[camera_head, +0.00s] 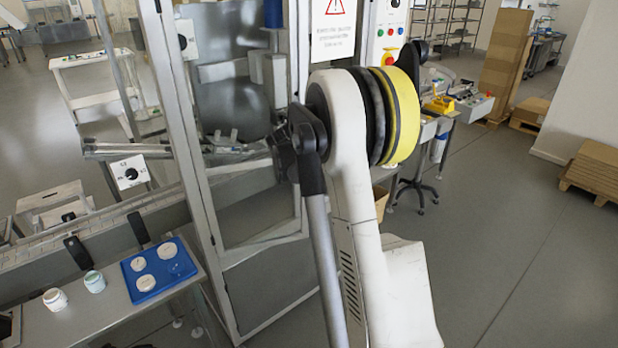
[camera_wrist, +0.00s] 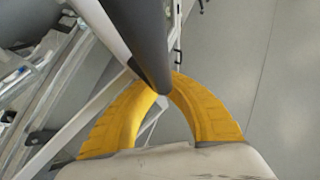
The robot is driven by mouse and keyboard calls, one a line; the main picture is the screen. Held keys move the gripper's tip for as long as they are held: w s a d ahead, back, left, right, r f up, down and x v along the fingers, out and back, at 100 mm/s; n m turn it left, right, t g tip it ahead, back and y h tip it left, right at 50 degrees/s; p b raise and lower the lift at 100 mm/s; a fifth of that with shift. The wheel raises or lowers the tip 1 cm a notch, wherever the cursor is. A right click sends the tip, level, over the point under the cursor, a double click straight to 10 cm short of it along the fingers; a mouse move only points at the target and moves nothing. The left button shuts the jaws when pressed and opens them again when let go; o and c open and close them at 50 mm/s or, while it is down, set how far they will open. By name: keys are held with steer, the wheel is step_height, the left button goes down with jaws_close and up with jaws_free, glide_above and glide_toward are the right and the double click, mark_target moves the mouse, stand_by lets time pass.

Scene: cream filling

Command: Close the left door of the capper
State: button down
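The capper's framed glass front fills the upper middle of the head view. A tall metal-framed panel with clear glass, apparently the left door (camera_head: 182,150), stands there; its opening angle is unclear. A red-triangle warning sign (camera_head: 333,30) is beside it. My arm crosses in front and hides part of the capper. My gripper does not show in the head view. In the wrist view, the yellow fingers of my gripper (camera_wrist: 164,88) curve together. A dark grey tube (camera_wrist: 135,40) overlaps their tips, so I cannot tell whether they grip anything. A pale metal frame bar runs behind them.
A metal table (camera_head: 105,312) at lower left bears two small jars (camera_head: 55,299) and a blue tray (camera_head: 175,283) with round pieces. A conveyor runs behind it. A workbench with a yellow device (camera_head: 438,104) stands at right.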

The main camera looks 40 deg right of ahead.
steer(key=w+d+p, duration=0.1)
steer(key=w+d, duration=0.2)
steer(key=w, duration=0.9)
steer(key=shift+w+d+r, duration=0.15)
steer(key=shift+w+r, duration=0.1)
steer(key=shift+r, duration=0.1)
